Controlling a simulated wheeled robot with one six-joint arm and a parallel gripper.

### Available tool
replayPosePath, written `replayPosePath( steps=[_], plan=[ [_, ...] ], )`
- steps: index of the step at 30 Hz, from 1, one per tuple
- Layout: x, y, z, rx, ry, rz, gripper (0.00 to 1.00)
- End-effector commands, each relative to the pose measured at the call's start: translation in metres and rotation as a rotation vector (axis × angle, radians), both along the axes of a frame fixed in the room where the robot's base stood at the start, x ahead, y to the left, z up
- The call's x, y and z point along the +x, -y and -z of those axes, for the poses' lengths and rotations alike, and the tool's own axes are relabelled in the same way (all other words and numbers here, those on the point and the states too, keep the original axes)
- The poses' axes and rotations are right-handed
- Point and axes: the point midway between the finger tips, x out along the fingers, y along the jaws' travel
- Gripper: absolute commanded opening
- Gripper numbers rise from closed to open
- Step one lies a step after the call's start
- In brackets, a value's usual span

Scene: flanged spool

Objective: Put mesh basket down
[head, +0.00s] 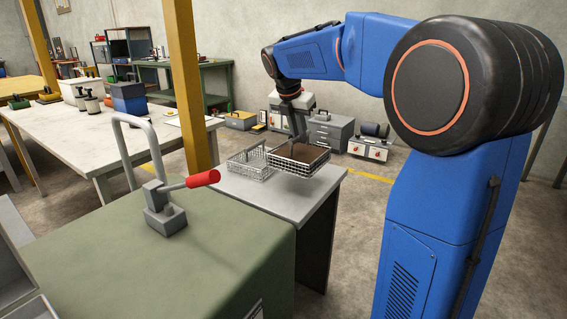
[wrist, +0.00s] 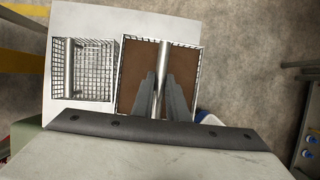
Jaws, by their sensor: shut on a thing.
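My gripper (wrist: 161,90) is shut on the bar handle of a wire mesh basket (head: 298,160) with a brown bottom or contents. In the wrist view this basket (wrist: 121,75) appears squarely below the fingers, with the handle running between them. The basket looks level and is over the pale table (head: 235,184), close to its right edge. I cannot tell whether its underside touches the tabletop. The fingertips are partly hidden by the handle and basket in the head view.
A second, empty mesh basket (head: 246,168) with its own handle stands on the same table just left of the held one. A green cabinet (head: 150,255) with a red-handled clamp (head: 170,205) is in front. A yellow post (head: 190,90) rises behind the table's left side.

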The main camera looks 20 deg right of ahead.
Motion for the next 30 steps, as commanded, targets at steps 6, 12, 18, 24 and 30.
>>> replayPosePath(
  steps=[6, 12, 18, 24, 30],
  plan=[
    [0.000, 0.000, 0.029, 0.000, 0.000, 0.000, 0.00],
    [0.000, 0.000, 0.041, 0.000, 0.001, 0.000, 0.00],
    [0.000, 0.000, 0.066, 0.001, 0.000, 0.001, 0.00],
    [0.001, 0.000, 0.070, 0.001, 0.003, 0.000, 0.00],
    [0.000, 0.000, 0.072, 0.000, 0.002, 0.000, 0.00]
  ],
)
